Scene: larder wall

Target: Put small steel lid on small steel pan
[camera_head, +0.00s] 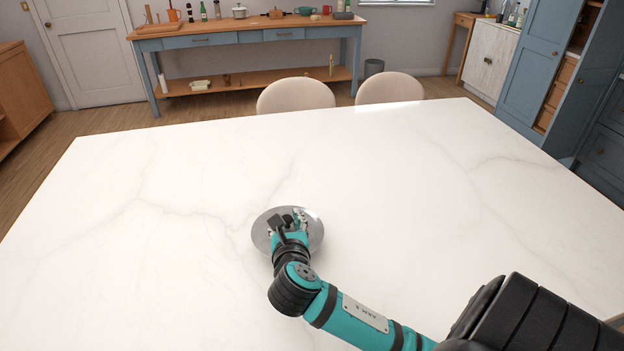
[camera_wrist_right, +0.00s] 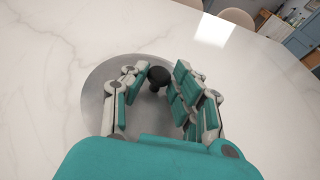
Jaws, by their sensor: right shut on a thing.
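The small steel lid (camera_head: 261,238) is a round, shiny grey disc near the front middle of the white table. In the right wrist view the lid (camera_wrist_right: 97,92) lies behind the fingers, with a black knob (camera_wrist_right: 158,75) standing up from it. My right gripper (camera_head: 287,220) is over the lid, and in the right wrist view its teal and grey fingers (camera_wrist_right: 157,88) are on both sides of the knob, shut on it. I cannot tell whether the lid touches the table. I cannot make out the small steel pan in either view. My left gripper is not in view.
The white marble table (camera_head: 420,180) is bare around the lid. Two beige chairs (camera_head: 296,96) stand at its far edge. A blue sideboard (camera_head: 250,36) with pots and bottles stands at the back wall. Blue cupboards (camera_head: 535,70) are at the right.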

